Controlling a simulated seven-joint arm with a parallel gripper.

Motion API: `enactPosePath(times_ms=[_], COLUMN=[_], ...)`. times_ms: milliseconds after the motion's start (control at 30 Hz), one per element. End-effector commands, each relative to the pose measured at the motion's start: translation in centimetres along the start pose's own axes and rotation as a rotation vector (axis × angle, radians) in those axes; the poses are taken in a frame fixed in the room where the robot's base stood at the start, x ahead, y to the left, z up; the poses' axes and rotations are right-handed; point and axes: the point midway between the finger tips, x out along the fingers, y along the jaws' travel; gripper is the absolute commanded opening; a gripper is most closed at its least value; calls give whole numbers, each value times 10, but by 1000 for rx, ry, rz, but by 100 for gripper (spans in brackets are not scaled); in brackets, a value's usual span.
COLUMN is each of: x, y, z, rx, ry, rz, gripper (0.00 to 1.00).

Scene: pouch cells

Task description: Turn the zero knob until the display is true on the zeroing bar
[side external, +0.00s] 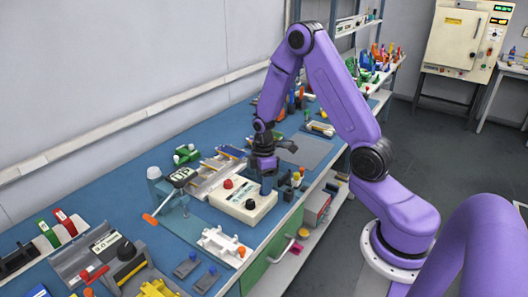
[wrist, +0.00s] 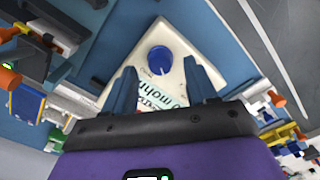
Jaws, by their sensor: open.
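A cream instrument box (side external: 238,197) sits on the blue bench, with a red knob (side external: 228,184) and a dark knob (side external: 250,204) on its top. In the wrist view, a round blue knob (wrist: 160,59) stands on the cream panel (wrist: 186,62), just beyond the fingertips. In the side view my gripper (side external: 264,184) is over the box's far right end. I cannot pick out the zeroing bar.
A gauge with a dark readout (side external: 182,176) stands left of the box. A white fixture (side external: 224,243) lies in front of it. Small coloured parts stand close right of my gripper, near the bench edge. Trays and a green block (side external: 187,154) are behind.

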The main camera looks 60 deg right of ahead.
Motion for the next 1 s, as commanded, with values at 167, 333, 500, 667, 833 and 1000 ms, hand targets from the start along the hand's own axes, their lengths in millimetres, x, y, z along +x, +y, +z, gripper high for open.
enactPosePath(times_ms=[167, 333, 500, 667, 833, 1000], x=[-30, -60, -92, -123, -146, -156], y=[1, 1, 1, 1, 0, 0], z=[-1, -1, 0, -1, 0, 0], rx=[-1, 0, 1, 0, 0, 0], ry=[3, 3, 3, 3, 2, 0], rz=[5, 5, 6, 5, 3, 0], gripper=[57, 57, 57, 57, 57, 57])
